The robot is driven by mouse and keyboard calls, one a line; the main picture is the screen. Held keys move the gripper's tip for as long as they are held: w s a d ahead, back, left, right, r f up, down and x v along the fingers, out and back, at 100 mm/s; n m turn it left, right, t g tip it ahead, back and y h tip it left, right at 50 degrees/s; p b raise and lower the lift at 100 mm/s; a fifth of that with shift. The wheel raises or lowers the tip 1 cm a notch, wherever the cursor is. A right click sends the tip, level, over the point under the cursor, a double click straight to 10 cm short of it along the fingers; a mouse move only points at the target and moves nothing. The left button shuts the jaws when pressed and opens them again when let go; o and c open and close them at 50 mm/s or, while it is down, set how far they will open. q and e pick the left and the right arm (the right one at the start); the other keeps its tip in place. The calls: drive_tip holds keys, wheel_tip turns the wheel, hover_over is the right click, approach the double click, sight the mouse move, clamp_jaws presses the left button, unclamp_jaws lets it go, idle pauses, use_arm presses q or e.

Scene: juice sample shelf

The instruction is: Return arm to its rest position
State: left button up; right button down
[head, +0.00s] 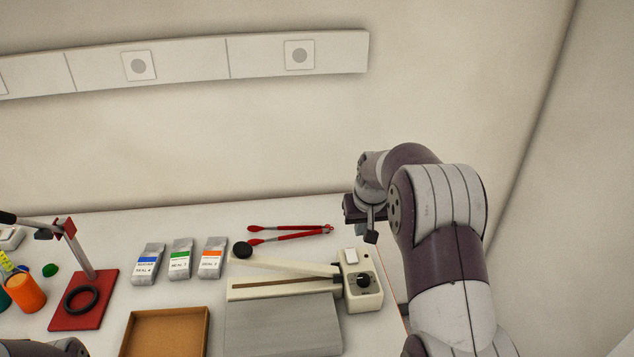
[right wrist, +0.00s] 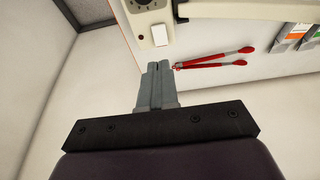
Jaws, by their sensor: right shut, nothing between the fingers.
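My right arm rises at the right of the head view and bends over the table's right end. Its gripper (head: 371,236) points down above the table, to the right of the red tongs (head: 290,234). In the right wrist view the gripper (right wrist: 158,66) has its two grey fingers together, with nothing between them. The tongs also show there (right wrist: 215,60), just beyond the fingertips and apart from them. My left gripper is not in view; only a bit of dark arm shows at the bottom left of the head view.
A white heat sealer (head: 362,293) stands below my right gripper. Three labelled pouches (head: 180,261), a brown tray (head: 165,333), a red stand (head: 103,303) and an orange cup (head: 26,292) are on the table. A wall rises behind the table.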

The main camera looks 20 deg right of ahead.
drive_tip(key=s+a+f+n+g, duration=0.1)
drive_tip(key=s+a+f, duration=0.1)
drive_tip(key=s+a, duration=0.5)
drive_tip(key=s+a+f+n+g+b, duration=0.1)
drive_tip(key=s+a, duration=0.7)
drive_tip(key=s, duration=0.8)
drive_tip(key=shift+s+a+f+n+y, duration=0.15)
drive_tip(key=shift+s+f+n+y, duration=0.25)
drive_tip(key=shift+f, duration=0.3)
drive_tip(key=shift+s, duration=0.1)
